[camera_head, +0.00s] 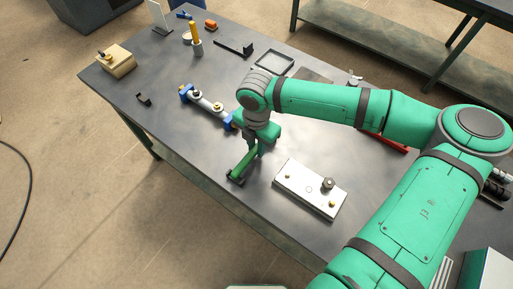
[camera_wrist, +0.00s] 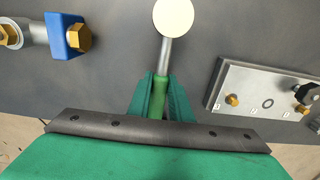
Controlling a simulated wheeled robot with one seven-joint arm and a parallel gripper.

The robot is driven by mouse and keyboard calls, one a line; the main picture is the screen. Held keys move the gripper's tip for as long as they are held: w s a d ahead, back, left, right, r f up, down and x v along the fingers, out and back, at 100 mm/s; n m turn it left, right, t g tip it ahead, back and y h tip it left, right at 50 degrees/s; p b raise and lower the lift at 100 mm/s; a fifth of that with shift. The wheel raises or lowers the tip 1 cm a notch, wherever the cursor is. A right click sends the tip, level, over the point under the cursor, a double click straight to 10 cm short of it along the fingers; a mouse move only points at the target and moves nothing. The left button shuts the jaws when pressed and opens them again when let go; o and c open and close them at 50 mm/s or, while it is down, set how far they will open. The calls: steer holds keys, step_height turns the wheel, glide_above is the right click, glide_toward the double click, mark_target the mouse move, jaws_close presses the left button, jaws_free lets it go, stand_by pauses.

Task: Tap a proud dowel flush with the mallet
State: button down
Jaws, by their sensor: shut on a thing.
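My gripper (camera_head: 254,148) is shut on the green handle (camera_wrist: 157,103) of the mallet, between its two green fingers. In the wrist view, a metal shaft leads up to the mallet's round cream head (camera_wrist: 173,17), cut by the top edge. In the head view, a green bar (camera_head: 243,166) below the gripper appears to be the handle; the mallet head is hidden. A pale metal plate (camera_head: 305,199) lies right of the gripper, apart from the mallet. It bears brass pins (camera_wrist: 232,100) (camera_head: 332,204), a hole and a dark knob. I cannot tell which pin stands proud.
A shaft assembly in blue supports (camera_head: 207,103) lies left of the gripper. A wooden block (camera_head: 117,62), a yellow-handled tool in a holder (camera_head: 196,38) and a dark tray (camera_head: 273,62) stand farther back. The table's front edge is near the gripper.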

steer(key=s+d+r, duration=0.1)
steer(key=d+r, duration=1)
steer(key=d, duration=0.3)
steer(key=shift+s+r, duration=0.2)
steer(key=shift+r, duration=0.05)
steer(key=c, duration=2.4)
jaws_free()
jaws_close()
